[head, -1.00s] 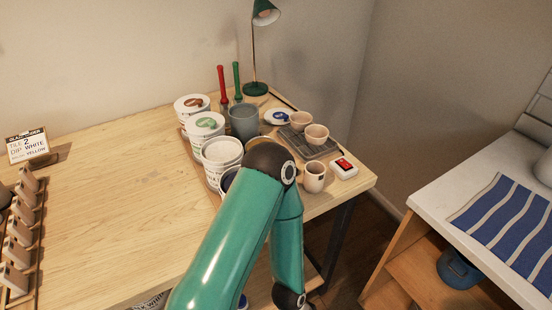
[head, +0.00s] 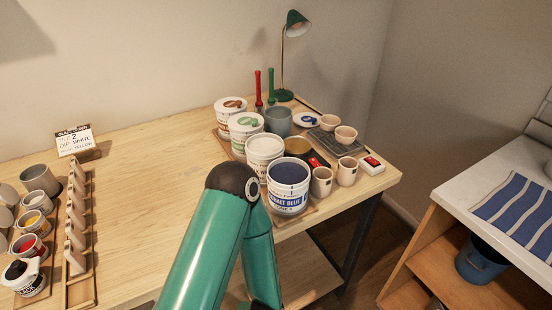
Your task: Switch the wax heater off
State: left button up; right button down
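A round pot with amber-brown contents (head: 297,146) stands among the tubs on the wooden table; it looks like the wax heater. A small dark piece with a red part (head: 317,161) is at its front right, perhaps its switch; its position cannot be read. A small white box with a red and dark face (head: 372,165) lies near the table's right edge. One of my teal arms rises from the bottom, its dark elbow left of the cobalt blue tub. Neither gripper is in view.
The cobalt blue tub (head: 288,187) stands in front of the pot. Two cups (head: 321,181) (head: 347,171) stand to its right. White tubs (head: 265,152) line its left. A green lamp (head: 284,95) stands behind. The table's middle is clear; a tile rack (head: 78,230) stands left.

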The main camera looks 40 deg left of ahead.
aim_at(315, 163)
jog(key=z, duration=0.95)
jog(key=i, duration=0.15)
jog(key=u, duration=2.6)
jog(key=k, duration=1.05)
jog(key=z, duration=0.35)
jog(key=i, duration=0.9)
jog(key=z, duration=0.15)
